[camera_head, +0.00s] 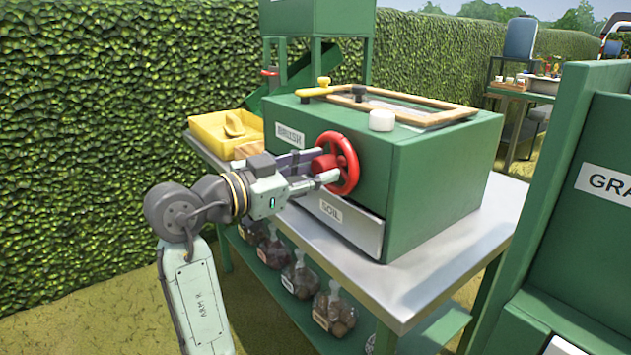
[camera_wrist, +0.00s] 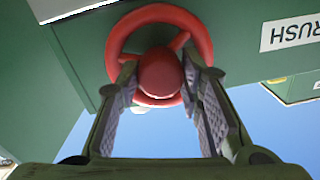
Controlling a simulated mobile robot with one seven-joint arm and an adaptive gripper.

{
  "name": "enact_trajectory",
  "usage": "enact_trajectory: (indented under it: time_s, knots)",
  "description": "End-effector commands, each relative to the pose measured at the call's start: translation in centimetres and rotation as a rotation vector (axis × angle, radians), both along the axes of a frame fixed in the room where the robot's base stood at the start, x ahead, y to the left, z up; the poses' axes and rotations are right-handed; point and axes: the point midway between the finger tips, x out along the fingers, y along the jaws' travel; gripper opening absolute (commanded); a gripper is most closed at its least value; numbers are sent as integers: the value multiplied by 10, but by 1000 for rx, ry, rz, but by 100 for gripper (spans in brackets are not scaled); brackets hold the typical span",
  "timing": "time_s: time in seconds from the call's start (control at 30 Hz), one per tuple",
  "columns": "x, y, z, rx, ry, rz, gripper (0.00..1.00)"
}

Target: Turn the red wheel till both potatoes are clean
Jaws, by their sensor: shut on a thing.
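The red wheel (camera_head: 345,163) is mounted on the front of a green box (camera_head: 440,165) labelled BRUSH and SOIL. My gripper (camera_head: 318,170) reaches in from the left with its fingers at the wheel's hub. In the wrist view the wheel (camera_wrist: 203,36) shows its rim and spokes, and my gripper (camera_wrist: 162,85) has one finger on each side of the round red hub, shut on it. The box's top has a wood-framed window (camera_head: 400,103); I cannot make out any potatoes through it.
A yellow tray (camera_head: 208,140) with a yellowish thing in it stands left of the box on the metal table (camera_head: 450,255). A green cabinet (camera_head: 575,240) is close on the right, and a hedge (camera_head: 80,130) is behind.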

Motion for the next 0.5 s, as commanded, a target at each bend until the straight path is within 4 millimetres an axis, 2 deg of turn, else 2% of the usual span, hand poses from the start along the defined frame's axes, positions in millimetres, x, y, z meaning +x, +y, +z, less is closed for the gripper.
enact_trajectory:
  time_s: [0.5]
  knots:
    - [0, 0, 0, 78, -106, 0, 6]
